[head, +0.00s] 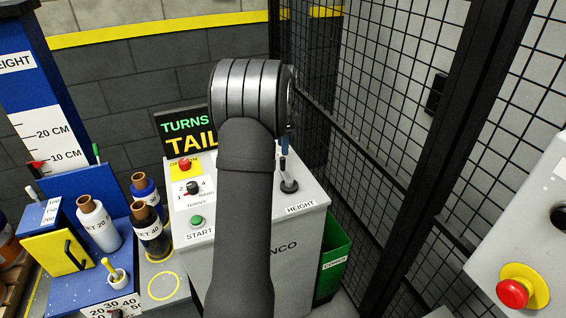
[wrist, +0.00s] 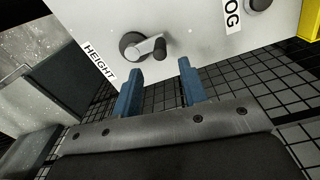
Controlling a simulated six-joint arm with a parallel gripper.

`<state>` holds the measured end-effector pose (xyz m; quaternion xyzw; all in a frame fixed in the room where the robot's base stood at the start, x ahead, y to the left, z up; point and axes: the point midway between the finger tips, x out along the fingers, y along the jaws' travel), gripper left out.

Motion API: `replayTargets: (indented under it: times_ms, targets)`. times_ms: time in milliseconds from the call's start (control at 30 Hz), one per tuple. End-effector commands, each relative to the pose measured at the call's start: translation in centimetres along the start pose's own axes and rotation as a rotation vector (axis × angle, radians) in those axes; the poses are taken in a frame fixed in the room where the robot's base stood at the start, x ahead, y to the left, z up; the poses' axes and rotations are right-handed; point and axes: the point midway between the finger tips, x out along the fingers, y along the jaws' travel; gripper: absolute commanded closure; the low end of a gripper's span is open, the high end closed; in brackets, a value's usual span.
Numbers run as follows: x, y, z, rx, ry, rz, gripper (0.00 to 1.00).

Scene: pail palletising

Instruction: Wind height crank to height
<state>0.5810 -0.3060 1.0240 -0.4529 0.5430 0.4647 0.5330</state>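The height crank (head: 288,184) is a dark round hub with a short handle on the pale machine cabinet, beside its HEIGHT label (head: 301,208). It also shows in the wrist view (wrist: 140,46), just beyond the fingertips. My gripper (wrist: 160,82) has two blue fingers spread apart with nothing between them, and the crank handle lies ahead of the gap. In the head view my arm hides most of the gripper; a bit of blue finger shows above the crank. A blue column bears a white HEIGHT scale (head: 38,135), with a red pointer (head: 36,165) near the 10 cm mark.
On the cabinet left of my arm are a red button (head: 184,163), a turns selector (head: 193,187) and a green START button (head: 197,220). Film rolls (head: 97,224) stand at the left. A black mesh fence (head: 440,110) rises close behind and right; a green bin (head: 333,260) sits beside the cabinet.

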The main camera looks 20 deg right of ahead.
Motion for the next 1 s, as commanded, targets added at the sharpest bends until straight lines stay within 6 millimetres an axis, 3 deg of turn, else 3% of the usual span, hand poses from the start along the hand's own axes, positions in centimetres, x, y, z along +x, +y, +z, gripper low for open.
replayTargets:
  times_ms: [100,300,500,800,1000]
  targets:
    - [2.8,0.1,0.0,0.000,-0.001,0.004,0.61]
    - [6.1,0.0,0.0,0.000,-0.001,0.002,0.61]
    - [7.6,0.0,0.0,-0.001,0.000,0.001,0.61]
    - [7.7,0.0,0.0,-0.001,0.000,0.000,0.61]
    - [7.7,0.0,0.0,-0.001,0.000,0.000,1.00]
